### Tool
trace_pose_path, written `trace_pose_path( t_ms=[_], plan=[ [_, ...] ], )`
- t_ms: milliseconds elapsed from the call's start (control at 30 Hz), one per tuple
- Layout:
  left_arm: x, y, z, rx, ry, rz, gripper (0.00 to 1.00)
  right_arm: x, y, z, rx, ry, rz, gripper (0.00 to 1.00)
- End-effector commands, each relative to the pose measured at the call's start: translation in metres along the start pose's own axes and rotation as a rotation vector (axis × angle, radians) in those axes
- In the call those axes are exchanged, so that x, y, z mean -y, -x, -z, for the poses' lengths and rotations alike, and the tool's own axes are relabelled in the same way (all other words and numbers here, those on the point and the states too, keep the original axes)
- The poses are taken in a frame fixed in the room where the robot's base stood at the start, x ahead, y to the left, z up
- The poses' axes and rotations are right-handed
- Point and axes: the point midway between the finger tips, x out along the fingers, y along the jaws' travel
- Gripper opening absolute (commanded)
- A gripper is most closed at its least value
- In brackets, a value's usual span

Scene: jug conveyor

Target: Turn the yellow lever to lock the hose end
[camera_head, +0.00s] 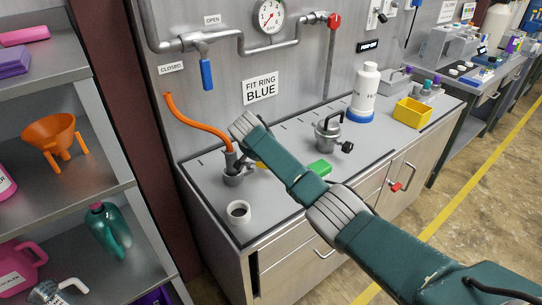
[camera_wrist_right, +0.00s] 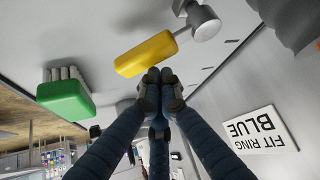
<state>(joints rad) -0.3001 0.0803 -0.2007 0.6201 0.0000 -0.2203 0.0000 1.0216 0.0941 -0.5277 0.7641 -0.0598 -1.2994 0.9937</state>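The yellow lever (camera_wrist_right: 147,53) lies in front of my right gripper (camera_wrist_right: 160,82) in the right wrist view. A metal joint (camera_wrist_right: 203,22) sits at its far end. The gripper's dark fingertips are together, close beside the lever's edge, with nothing seen between them; I cannot tell whether they touch it. In the head view only a bit of the lever (camera_head: 261,165) shows behind my right arm, which hides the fingers. The orange hose (camera_head: 198,125) runs down into the grey fitting (camera_head: 234,178) on the counter. My left gripper is not in view.
A green brush-like block (camera_head: 320,168) lies right of the arm, and a white ring-shaped cup (camera_head: 238,212) stands at the counter's front left. A metal pot (camera_head: 328,137), white bottle (camera_head: 366,92) and yellow bin (camera_head: 412,113) stand farther right. A shelf (camera_head: 85,207) is at left.

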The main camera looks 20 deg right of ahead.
Motion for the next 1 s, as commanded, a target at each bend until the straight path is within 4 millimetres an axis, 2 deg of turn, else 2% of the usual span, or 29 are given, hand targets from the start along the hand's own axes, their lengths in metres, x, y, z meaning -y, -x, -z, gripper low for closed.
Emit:
trace_pose_path(
  t_ms=[100,367,1000],
  plan=[
    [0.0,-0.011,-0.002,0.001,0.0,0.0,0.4,0.001,0.002,-0.007,0.002,-0.078,-0.061,0.0],
    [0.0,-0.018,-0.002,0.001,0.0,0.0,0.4,-0.001,0.011,-0.016,0.002,-0.218,-0.175,0.0],
    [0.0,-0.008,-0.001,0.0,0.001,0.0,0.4,0.002,0.027,-0.033,0.002,-0.211,-0.169,0.0]
  ],
)
